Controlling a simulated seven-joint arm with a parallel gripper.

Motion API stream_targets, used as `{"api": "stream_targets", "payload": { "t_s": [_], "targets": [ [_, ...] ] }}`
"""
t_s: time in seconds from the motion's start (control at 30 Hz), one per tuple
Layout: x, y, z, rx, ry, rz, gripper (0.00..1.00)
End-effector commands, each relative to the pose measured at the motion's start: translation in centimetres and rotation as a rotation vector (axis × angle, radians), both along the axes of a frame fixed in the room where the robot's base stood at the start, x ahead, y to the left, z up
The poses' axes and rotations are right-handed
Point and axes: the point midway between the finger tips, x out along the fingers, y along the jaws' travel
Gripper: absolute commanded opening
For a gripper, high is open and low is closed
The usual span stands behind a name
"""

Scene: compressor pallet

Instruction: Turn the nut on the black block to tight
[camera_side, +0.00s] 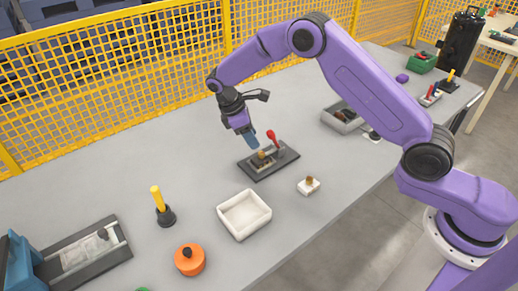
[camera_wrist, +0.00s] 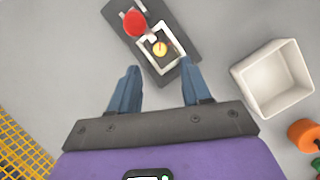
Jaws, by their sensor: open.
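The black block (camera_side: 283,167) is a flat dark plate on the grey table, below my gripper. It bears a red-knobbed lever (camera_side: 271,135) and a small brass nut (camera_side: 262,155) beside it. In the wrist view the nut (camera_wrist: 159,49) shows as a round yellow-orange top inside a pale rectangular frame, with the red knob (camera_wrist: 135,22) up and left of it. My gripper (camera_side: 254,145) is over the block with blue fingers pointing down. It is open and empty; in the wrist view its fingertips (camera_wrist: 157,66) lie apart, just short of the nut. How tight the nut sits cannot be seen.
A white open box (camera_side: 244,214) and a small white block with a brown top (camera_side: 308,186) stand nearby. A grey bin (camera_side: 343,119) is behind right. An orange round part (camera_side: 190,260) and a yellow-handled tool (camera_side: 160,205) stand front left. Yellow mesh fence (camera_side: 120,80) runs behind.

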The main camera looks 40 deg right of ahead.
Motion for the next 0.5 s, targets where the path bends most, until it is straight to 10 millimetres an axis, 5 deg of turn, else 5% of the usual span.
{"api": "stream_targets", "payload": {
  "t_s": [0.23, 0.5],
  "targets": [
    [-0.7, -1.5, -3.9, -0.001, 0.002, -0.002, 0.48],
    [-1.0, -2.3, -5.9, -0.001, 0.000, 0.000, 0.48]
  ]
}}
